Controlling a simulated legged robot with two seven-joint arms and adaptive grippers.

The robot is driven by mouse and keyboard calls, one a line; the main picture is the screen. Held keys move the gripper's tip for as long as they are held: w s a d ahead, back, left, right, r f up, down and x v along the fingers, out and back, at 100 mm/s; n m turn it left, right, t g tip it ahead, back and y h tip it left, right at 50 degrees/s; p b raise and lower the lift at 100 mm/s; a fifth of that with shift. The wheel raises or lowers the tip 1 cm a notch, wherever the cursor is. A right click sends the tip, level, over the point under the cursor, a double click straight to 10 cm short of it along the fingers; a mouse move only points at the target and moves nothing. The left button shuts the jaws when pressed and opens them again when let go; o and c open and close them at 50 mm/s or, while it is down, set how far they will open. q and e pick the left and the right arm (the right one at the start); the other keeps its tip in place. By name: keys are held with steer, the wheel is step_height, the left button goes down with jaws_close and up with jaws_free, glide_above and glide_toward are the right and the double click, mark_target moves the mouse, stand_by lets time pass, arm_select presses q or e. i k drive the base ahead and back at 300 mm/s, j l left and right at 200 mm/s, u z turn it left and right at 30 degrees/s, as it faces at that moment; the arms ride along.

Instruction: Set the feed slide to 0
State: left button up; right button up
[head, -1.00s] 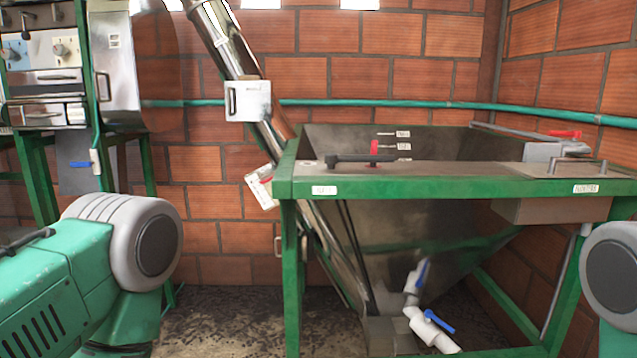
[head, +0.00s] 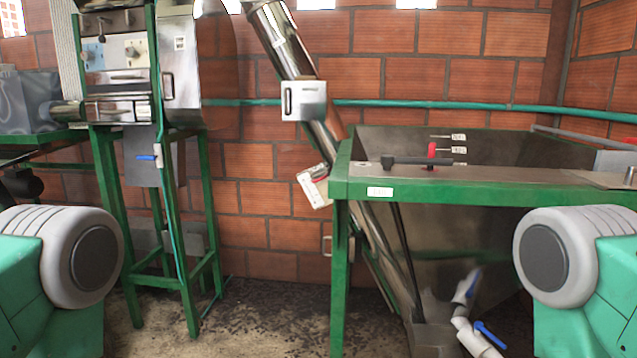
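I cannot tell for certain which part is the feed slide. On the top front ledge of the metal hopper (head: 500,230) is a black horizontal handle (head: 425,161). A small red piece (head: 431,150) stands just behind it. Small white labels with lines (head: 458,149) show on the hopper's inner back wall; their text is too small to read surely. A white label (head: 381,192) is on the green frame below the handle. Neither gripper is in view; only upper parts of my arms show at both lower sides, apart from the handle.
A slanted metal tube (head: 283,42) carries a white box (head: 303,100). White pipes with blue valves (head: 488,333) are below the hopper.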

mark_target(320, 179)
steer(key=i+j+u, duration=0.7)
steer(key=i, duration=0.3)
steer(key=i+u, duration=0.2)
steer(key=i, duration=0.3)
